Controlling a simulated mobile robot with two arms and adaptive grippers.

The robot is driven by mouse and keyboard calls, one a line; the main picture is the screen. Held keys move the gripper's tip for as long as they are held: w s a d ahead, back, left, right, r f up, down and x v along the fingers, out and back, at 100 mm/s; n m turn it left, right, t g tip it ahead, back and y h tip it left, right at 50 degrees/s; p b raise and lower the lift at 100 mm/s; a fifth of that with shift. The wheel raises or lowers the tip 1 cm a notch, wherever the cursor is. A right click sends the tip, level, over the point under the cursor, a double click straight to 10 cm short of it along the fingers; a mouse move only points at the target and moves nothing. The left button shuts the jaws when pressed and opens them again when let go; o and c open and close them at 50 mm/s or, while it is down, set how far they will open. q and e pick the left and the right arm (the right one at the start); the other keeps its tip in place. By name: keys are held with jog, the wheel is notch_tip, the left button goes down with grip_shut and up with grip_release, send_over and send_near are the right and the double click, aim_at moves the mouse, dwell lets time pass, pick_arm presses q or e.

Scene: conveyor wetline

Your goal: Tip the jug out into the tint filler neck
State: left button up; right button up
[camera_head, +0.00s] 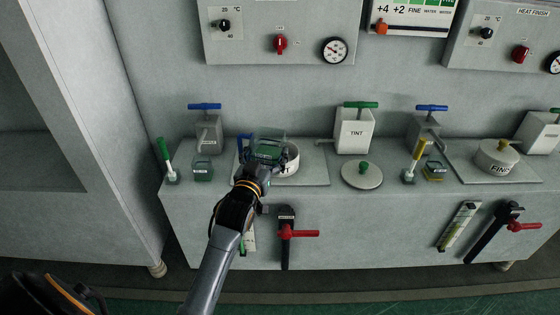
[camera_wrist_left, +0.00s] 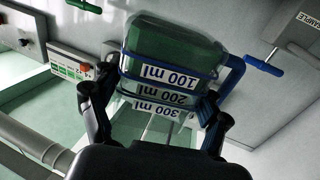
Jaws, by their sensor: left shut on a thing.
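My left gripper (camera_head: 264,172) is shut on the jug (camera_head: 268,148), a clear vessel with green contents and a blue handle. In the left wrist view the jug (camera_wrist_left: 172,65) sits between the fingers, its 100, 200 and 300 ml marks upside down in the picture. The jug is above the white, round tint filler neck (camera_head: 293,160), hiding most of it. I cannot tell how far the jug is tilted or whether anything pours. A round lid with a green knob (camera_head: 363,176) lies on the bench right of the neck. My right gripper is not in view.
A white TINT box (camera_head: 354,134) with a green handle stands behind the lid. A grey pump with a blue handle (camera_head: 208,132) and a small green container (camera_head: 202,170) stand left of the jug. A capped FINISH neck (camera_head: 497,160) is far right. Red-handled levers (camera_head: 300,233) are on the bench front.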

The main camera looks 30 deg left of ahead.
pick_arm(q)
jog(key=w+a+f+n+g+y+b, duration=0.1)
jog(key=w+a+b, duration=0.3)
jog(key=a, duration=0.4)
jog(key=w+a+f+n+y+b, duration=0.1)
jog(key=w+a+n+y+b, duration=0.1)
jog(key=a, duration=0.7)
jog(key=w+y+b, duration=0.1)
jog(key=w+b, duration=0.1)
jog(key=shift+a+f+g+y+b, duration=0.2)
jog(key=shift+a+g+y+b, duration=0.1)
jog(key=shift+g, duration=0.1)
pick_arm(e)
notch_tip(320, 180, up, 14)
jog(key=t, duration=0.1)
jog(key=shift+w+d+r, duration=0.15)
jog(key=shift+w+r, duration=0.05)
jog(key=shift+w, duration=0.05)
